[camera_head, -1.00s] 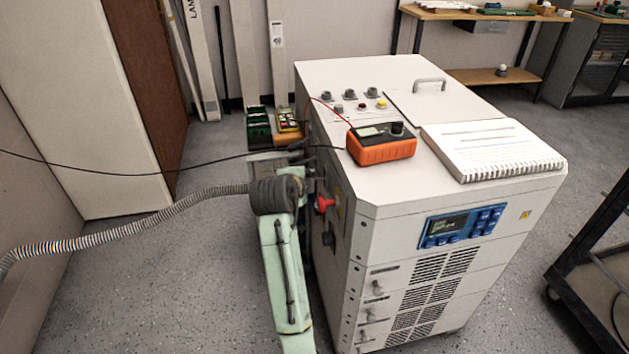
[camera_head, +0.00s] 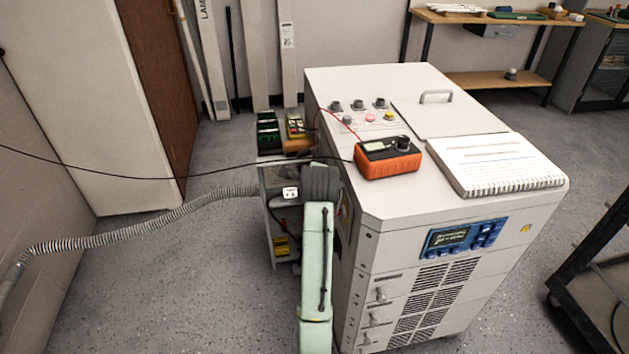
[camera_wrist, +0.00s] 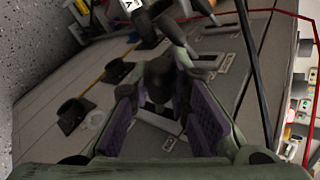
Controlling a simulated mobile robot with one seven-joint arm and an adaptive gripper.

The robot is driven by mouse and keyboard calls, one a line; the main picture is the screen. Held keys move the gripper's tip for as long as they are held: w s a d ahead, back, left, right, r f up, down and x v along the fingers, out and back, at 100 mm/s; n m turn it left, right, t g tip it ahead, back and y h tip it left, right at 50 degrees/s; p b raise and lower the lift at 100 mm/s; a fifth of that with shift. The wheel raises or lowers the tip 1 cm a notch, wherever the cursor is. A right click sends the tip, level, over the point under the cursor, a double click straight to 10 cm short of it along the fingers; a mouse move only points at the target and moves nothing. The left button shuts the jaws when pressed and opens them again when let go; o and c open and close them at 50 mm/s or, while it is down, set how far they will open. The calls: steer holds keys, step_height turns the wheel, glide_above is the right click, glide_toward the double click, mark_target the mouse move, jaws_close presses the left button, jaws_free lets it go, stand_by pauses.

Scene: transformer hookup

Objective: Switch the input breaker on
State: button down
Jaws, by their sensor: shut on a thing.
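The white transformer cabinet (camera_head: 355,80) stands right of centre in the head view. Its left side panel (camera_wrist: 120,95) fills much of the wrist view, with several dark knobs and rectangular plates. My gripper (camera_wrist: 158,98) is at this panel, its two purple-padded fingers closed around a dark knob-like handle (camera_wrist: 160,76). I cannot read a label that tells whether this handle is the input breaker. In the head view my pale green arm hides the gripper and most of that side panel. A blue control panel with a lit display (camera_head: 463,238) is on the cabinet front.
An orange meter (camera_head: 388,160) and a spiral notebook (camera_head: 495,165) lie on the cabinet top. Black and red cables run near the meter. A grey corrugated hose (camera_head: 150,220) crosses the left side. A dark cart (camera_head: 590,280) stands right. Open floor lies left of my arm.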

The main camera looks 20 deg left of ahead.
steer(key=c, duration=1.5)
jaws_free()
steer(key=v, duration=1.2)
